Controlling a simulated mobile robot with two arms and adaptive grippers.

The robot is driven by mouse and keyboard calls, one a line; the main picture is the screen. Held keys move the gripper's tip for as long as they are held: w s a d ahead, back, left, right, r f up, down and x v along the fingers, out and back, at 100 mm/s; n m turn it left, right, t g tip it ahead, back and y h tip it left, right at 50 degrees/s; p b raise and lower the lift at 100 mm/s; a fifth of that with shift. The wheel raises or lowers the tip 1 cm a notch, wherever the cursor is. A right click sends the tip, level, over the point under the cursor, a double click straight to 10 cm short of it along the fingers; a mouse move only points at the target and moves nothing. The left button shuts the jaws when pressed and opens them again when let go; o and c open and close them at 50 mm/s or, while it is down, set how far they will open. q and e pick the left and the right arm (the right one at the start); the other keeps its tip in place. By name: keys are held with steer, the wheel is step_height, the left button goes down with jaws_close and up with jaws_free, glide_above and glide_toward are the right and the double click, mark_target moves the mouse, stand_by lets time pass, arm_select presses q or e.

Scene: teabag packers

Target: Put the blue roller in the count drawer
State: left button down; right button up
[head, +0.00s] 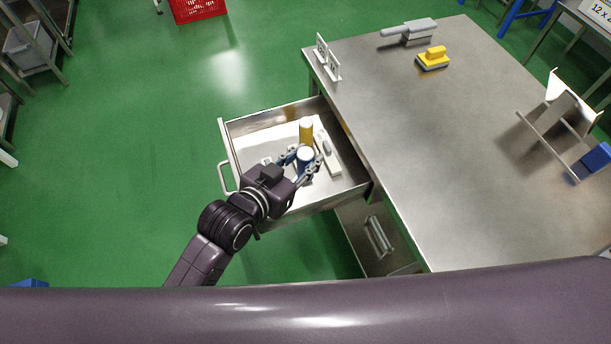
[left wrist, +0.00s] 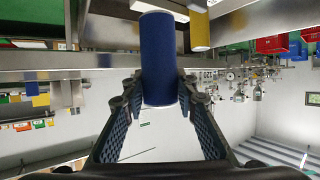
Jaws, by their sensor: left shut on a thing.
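My left gripper (head: 304,172) is over the open drawer (head: 255,137) on the table's left side. It is shut on the blue roller (head: 305,156), whose pale top end shows between the fingers. In the left wrist view the roller (left wrist: 160,60) is a blue cylinder with pale ends, gripped near one end by both fingers of the gripper (left wrist: 160,95). The roller is roughly upright within the drawer's outline. I cannot tell whether it touches the drawer floor. My right gripper is not in view.
A yellow roller (head: 306,128) stands in the drawer just behind the blue one. A whitish tool (head: 328,158) lies beside them.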

arm_select(q)
step_height(320, 180, down, 8)
steer(key=shift+f+b, duration=0.25)
steer(key=shift+b, duration=0.15)
steer(key=c, duration=1.5)
jaws_free()
steer(key=shift+f, duration=0.1)
steer(key=shift+c, duration=0.2)
steer(key=shift+a, duration=0.1)
steer(key=v, duration=1.2)
